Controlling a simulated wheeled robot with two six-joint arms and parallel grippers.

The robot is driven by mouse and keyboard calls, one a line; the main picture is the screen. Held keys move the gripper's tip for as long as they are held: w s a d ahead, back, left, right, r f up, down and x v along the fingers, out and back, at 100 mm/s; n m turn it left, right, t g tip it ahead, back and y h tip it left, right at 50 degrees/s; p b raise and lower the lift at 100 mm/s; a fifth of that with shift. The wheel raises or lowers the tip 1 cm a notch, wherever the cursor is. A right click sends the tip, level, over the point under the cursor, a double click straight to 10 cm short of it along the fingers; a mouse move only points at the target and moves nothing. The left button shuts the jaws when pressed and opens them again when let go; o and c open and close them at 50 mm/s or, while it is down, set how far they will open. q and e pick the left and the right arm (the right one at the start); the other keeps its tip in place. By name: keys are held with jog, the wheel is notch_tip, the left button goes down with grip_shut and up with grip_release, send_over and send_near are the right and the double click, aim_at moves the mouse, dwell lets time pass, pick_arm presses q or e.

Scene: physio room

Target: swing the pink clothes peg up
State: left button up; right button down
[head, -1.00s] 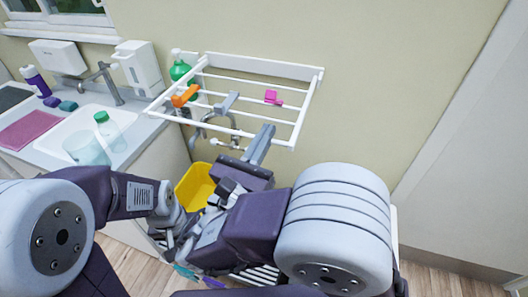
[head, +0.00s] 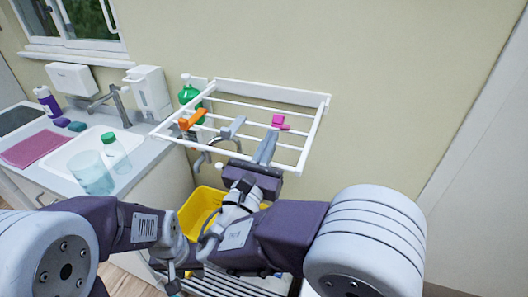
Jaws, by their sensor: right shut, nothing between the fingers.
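The pink clothes peg (head: 278,121) sits on a rail of the white wall-mounted drying rack (head: 318,125), right of its middle, with a short stub pointing right. My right gripper (head: 268,138) is shut and empty, its grey fingers pointing up at the rack just below and left of the pink peg. A gap shows between fingertips and peg in the picture; depth is hard to judge. My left gripper (head: 173,284) is low at the bottom edge, mostly hidden, and its jaws are unclear.
An orange peg (head: 191,120) and a grey peg (head: 233,127) sit on the rack's left side. A yellow bin (head: 198,207) is below. The sink counter (head: 150,140) is at left. The wall right of the rack is clear.

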aim_at(274, 116)
jog(key=shift+w, duration=0.2)
jog(key=r+g+p, duration=0.1)
jog(key=p, duration=0.3)
jog(key=w+r+g+y+p, duration=0.1)
jog(key=r+p, duration=0.1)
jog(key=p, duration=0.2)
jog(key=r+g+p, duration=0.1)
jog(key=r+p, duration=0.1)
jog(key=p, duration=0.2)
jog(key=shift+w+d+r+g, duration=0.25)
jog(key=shift+d+g, duration=0.05)
jog(key=shift+d, duration=0.1)
jog(key=w+r+g+y+p, duration=0.1)
jog(key=p, duration=0.3)
jog(key=w+d+r+g+p, duration=0.1)
jog(key=g+p, duration=0.1)
jog(key=p, duration=0.2)
jog(key=w+r+g+y+p, duration=0.1)
jog(key=w+g+p, duration=0.1)
jog(key=p, duration=0.2)
jog(key=shift+d+y+p, duration=0.3)
jog(key=shift+d, duration=0.05)
jog(key=shift+w+d+f+p, duration=0.15)
jog(key=shift+w+d+p, duration=0.1)
jog(key=shift+w+p, duration=0.35)
jog(key=shift+w+d, duration=0.3)
jog(key=shift+w, duration=0.4)
jog(key=shift+w+d, duration=0.25)
jog(key=shift+w, duration=0.45)
jog(key=shift+w, duration=0.1)
